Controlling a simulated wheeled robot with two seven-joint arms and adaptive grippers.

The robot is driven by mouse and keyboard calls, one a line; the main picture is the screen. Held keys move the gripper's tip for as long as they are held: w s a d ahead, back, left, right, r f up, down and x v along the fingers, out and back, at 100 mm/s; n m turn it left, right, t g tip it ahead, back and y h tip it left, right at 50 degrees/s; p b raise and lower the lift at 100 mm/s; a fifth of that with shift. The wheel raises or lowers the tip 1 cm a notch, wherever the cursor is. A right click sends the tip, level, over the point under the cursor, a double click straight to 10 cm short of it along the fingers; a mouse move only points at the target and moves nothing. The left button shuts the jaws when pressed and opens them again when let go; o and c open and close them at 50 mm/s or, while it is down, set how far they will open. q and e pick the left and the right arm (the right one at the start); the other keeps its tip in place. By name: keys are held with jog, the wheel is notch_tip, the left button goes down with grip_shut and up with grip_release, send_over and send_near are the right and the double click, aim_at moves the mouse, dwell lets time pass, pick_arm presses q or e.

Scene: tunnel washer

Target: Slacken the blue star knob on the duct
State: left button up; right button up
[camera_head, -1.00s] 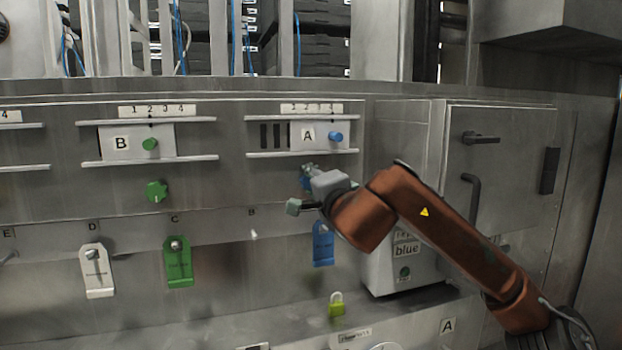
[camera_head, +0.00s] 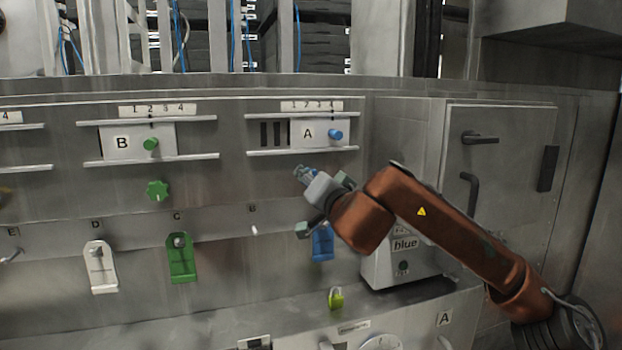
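The blue star knob (camera_head: 304,173) shows on the duct panel below plate A, partly hidden behind my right gripper. My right gripper (camera_head: 322,205) comes in from the right on a brown arm. Its fingers look spread, one pad low on the left and the other towards the upper right. The gripper is just in front of and below the knob. I cannot tell whether it touches the knob. My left gripper is not in view.
Plate A (camera_head: 309,133) with a small blue knob (camera_head: 335,134) is above. A blue tag (camera_head: 322,243) hangs below the gripper. A green star knob (camera_head: 158,190) and a green tag (camera_head: 181,259) are further left. A grey box (camera_head: 397,268) labelled blue juts out behind the arm.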

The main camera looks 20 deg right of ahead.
jog(key=shift+f, duration=0.15)
jog(key=o, duration=1.2)
jog(key=shift+c, duration=0.2)
jog(key=s, duration=1.2)
jog(key=shift+d, duration=0.2)
